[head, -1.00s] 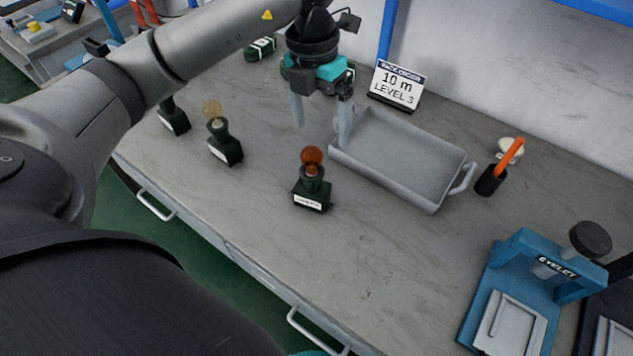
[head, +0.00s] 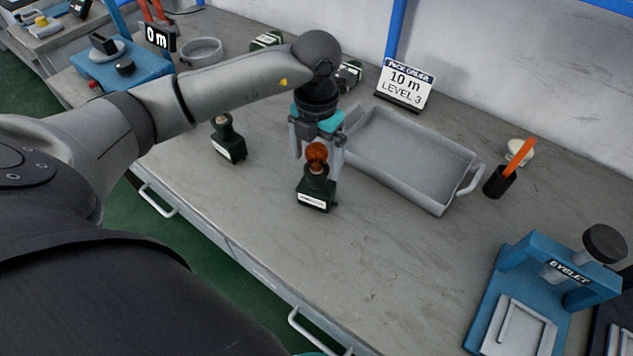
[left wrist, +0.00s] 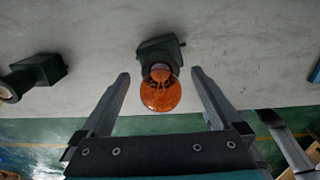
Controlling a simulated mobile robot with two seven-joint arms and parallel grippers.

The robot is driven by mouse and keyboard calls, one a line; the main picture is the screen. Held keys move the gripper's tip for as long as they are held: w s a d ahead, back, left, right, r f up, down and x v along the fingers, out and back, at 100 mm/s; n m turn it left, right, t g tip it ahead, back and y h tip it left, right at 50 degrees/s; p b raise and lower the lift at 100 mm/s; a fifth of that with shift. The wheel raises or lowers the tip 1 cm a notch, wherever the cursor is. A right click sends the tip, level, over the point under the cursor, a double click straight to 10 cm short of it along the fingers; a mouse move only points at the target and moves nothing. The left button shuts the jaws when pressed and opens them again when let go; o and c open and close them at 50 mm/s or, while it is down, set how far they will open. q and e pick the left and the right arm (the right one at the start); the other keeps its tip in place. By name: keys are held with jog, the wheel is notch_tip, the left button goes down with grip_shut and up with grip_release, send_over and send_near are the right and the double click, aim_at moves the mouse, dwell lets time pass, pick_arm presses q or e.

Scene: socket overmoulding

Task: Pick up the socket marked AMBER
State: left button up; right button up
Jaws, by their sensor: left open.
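A dark green socket with an amber bulb (head: 316,194) stands on the bench, a white label on its front too small to read. In the left wrist view the amber bulb (left wrist: 161,92) is between and just beyond the finger tips, with the socket body (left wrist: 160,50) behind it. My left gripper (head: 318,162) is open, with its fingers on either side of the bulb, apart from it. Another dark socket (head: 228,140) stands to the left; it also shows at the left edge of the left wrist view (left wrist: 40,72).
A black cup with an orange tool (head: 500,182) and a blue eyelet press (head: 545,265) stand further right. The front middle of the bench is clear.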

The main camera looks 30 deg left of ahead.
aim_at(317, 185)
pick_arm(q)
notch_tip(317, 185, down, 4)
jog(key=shift+r, duration=0.2)
jog(key=shift+w, duration=0.1)
grip_shut()
dwell(0.6)
